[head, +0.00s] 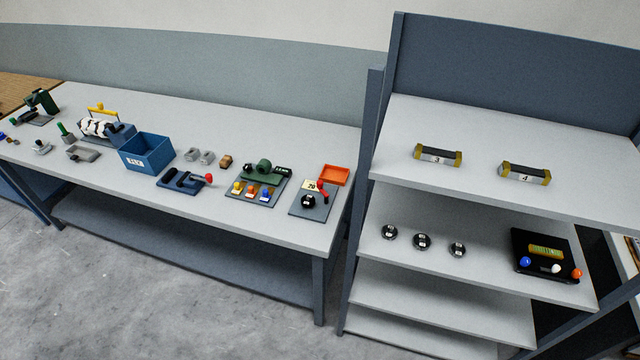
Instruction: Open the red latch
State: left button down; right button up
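No part is labelled as a latch, and several red parts show. A red lever (322,186) stands tilted on a small grey plate (318,210) near the right end of the long table, beside a black knob (308,201) and a pale label. I cannot tell whether it is open or closed. A dark blue clamp-like device (181,181) to its left ends in a red ball handle (208,178). Neither of my grippers is in view.
The long grey table (255,226) also holds a blue bin (146,153), an orange tray (334,175) and a panel with coloured buttons (258,189). A shelf unit (450,210) stands at right with a black control box (545,255). Clear floor (180,310) lies in front.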

aim_at(319, 183)
jog(key=z, duration=0.65)
jog(key=k, duration=0.1)
jog(key=u, duration=1.5)
jog(key=i, duration=0.75)
